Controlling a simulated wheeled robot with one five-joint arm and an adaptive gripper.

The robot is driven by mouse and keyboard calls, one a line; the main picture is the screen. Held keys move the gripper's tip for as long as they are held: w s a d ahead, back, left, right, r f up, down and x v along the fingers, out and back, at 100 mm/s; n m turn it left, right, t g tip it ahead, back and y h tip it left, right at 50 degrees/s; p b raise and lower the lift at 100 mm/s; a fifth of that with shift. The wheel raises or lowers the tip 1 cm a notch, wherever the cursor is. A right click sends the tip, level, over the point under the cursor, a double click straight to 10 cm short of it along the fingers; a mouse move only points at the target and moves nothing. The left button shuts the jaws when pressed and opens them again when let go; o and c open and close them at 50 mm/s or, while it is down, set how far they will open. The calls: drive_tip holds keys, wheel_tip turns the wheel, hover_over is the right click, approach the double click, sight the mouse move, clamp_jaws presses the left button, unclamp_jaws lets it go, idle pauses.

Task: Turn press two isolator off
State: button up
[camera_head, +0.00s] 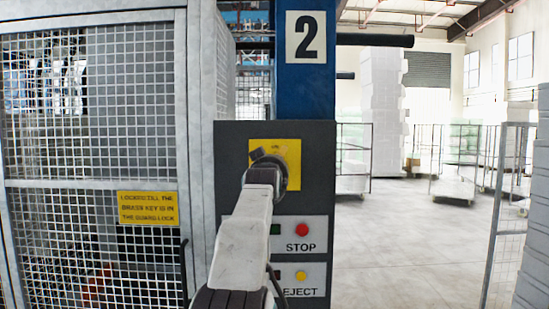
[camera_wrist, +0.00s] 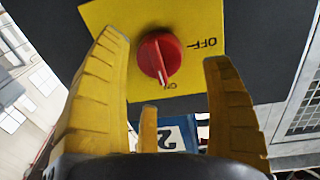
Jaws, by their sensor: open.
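The press two isolator is a red rotary knob (camera_wrist: 160,56) on a yellow plate (camera_wrist: 190,17), seen in the wrist view. Its white pointer line aims at the ON mark, and the OFF mark sits to the right. My gripper (camera_wrist: 166,49) is open, with one yellow finger on each side of the knob; I cannot tell whether either touches it. In the head view the yellow plate (camera_head: 291,152) is on a dark grey control panel (camera_head: 231,144), and my gripper (camera_head: 268,162) and arm hide the knob and part of the plate.
Below the isolator are a red STOP button (camera_head: 302,230) and a yellow EJECT button (camera_head: 300,275). A number 2 sign (camera_head: 306,37) is on the blue post above. A mesh guard (camera_head: 90,120) with a yellow notice (camera_head: 148,208) stands left. Open floor (camera_head: 390,240) lies right.

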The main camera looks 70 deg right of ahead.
drive_tip(key=shift+p+x, duration=0.85)
drive_tip(key=shift+x, duration=0.7)
drive_tip(key=shift+c, duration=0.3)
drive_tip(key=c, duration=0.6)
drive_tip(key=shift+r, duration=0.15)
drive_tip(key=c, duration=0.5)
drive_tip(key=shift+c, duration=0.2)
